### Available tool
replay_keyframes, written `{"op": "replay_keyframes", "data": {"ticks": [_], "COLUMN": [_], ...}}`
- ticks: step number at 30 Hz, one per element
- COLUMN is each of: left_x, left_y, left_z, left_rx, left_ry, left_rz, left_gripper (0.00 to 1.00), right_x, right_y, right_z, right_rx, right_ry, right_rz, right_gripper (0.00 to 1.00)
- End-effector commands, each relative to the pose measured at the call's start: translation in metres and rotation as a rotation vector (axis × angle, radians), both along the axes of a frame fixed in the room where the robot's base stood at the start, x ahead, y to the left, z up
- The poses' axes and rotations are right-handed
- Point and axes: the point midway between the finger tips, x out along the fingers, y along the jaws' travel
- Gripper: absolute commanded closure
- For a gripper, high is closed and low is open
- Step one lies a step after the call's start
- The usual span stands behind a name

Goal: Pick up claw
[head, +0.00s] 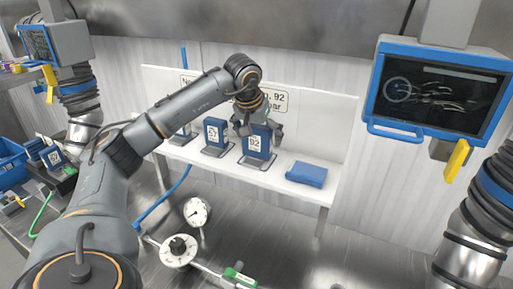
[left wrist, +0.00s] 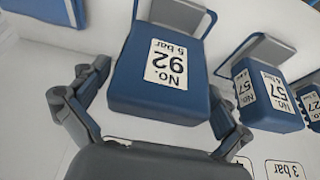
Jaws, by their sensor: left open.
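A blue block labelled No. 92, 5 bar (head: 257,144) stands upright in a holder on the white shelf; I cannot tell whether it is the claw. It fills the middle of the left wrist view (left wrist: 125,95), label upside down. My left gripper (head: 258,129) is at this block, with its arm reaching in from the left. In the left wrist view the left gripper (left wrist: 157,95) is open, one finger on each side of the block. I cannot tell whether the fingers touch it. My right gripper is not in view.
A block labelled 57 (head: 214,132) stands close to the left on the white shelf (head: 275,180); another labelled 27 (left wrist: 310,103) is beyond it. A blue item (head: 306,174) lies to the right. A gauge (head: 197,211) and valve (head: 179,250) are below. A screen (head: 436,92) hangs right.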

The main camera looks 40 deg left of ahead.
Motion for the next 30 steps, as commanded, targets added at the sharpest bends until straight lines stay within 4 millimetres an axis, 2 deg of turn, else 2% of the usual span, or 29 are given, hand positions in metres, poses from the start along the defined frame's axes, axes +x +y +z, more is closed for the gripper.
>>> {"op": "replay_keyframes", "data": {"ticks": [4,15,16,25,30], "left_x": [0.000,0.000,0.000,0.001,0.002], "left_y": [0.000,0.000,0.000,0.000,0.000], "left_z": [0.000,0.000,0.002,0.004,0.018], "left_rx": [0.000,0.000,0.000,0.000,0.000], "left_ry": [0.000,0.000,-0.004,-0.004,-0.007], "left_rz": [0.000,-0.001,0.000,0.000,0.000], "left_gripper": [0.02,0.77,0.81,0.81,0.81], "right_x": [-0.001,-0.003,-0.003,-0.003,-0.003], "right_y": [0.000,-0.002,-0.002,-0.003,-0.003], "right_z": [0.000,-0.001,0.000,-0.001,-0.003], "right_rx": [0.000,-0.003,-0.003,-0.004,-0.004], "right_ry": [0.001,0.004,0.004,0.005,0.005], "right_rz": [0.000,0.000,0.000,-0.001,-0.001], "right_gripper": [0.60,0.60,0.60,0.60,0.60]}}
